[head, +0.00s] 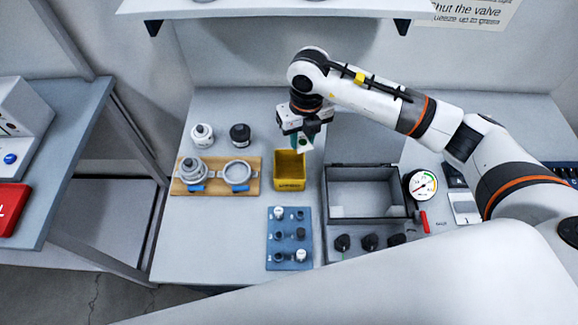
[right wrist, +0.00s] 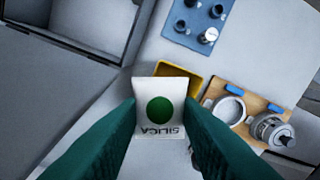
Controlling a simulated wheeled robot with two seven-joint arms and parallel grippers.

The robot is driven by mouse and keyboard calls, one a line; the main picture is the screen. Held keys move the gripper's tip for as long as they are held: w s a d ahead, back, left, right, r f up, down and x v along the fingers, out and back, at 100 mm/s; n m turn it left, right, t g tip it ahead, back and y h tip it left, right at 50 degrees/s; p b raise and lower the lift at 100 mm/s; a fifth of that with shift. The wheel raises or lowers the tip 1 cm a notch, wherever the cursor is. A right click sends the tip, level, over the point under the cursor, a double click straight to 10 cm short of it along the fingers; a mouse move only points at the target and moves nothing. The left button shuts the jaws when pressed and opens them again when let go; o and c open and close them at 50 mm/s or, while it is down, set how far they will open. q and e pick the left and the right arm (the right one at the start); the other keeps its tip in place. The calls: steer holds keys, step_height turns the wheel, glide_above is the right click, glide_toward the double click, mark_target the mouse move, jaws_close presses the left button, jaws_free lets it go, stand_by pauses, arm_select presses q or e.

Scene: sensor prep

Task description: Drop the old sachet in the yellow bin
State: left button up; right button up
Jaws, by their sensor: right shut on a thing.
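The old sachet (right wrist: 159,106) is white with a green dot and the word SILICA. My right gripper (head: 302,138) is shut on it, and its green fingers show on both sides of the sachet in the right wrist view (right wrist: 160,125). In the head view the sachet (head: 304,146) hangs at the back edge of the yellow bin (head: 290,185), above it. The bin is open at the top, and its inside looks empty. In the right wrist view the yellow bin (right wrist: 190,78) is partly hidden behind the sachet. My left gripper is not in view.
A blue tray (head: 290,262) with small parts is in front. An open grey case (head: 328,200) and a gauge (head: 422,184) are at right.

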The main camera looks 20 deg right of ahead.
steer(key=m, duration=0.2)
steer(key=w+m+p, duration=0.1)
steer(key=m, duration=0.1)
steer(key=r+m+p, duration=0.1)
steer(key=m, duration=0.2)
steer(key=shift+w+a, duration=0.3)
step_height(320, 180, down, 6)
steer(key=w+m+b, duration=0.1)
steer(key=m+b, duration=0.1)
steer(key=m, duration=0.4)
steer(key=shift+w+a+b, duration=0.15)
steer(key=shift+b, duration=0.25)
steer(key=shift+f, duration=0.1)
steer(key=o, duration=1)
steer(key=shift+o, duration=0.2)
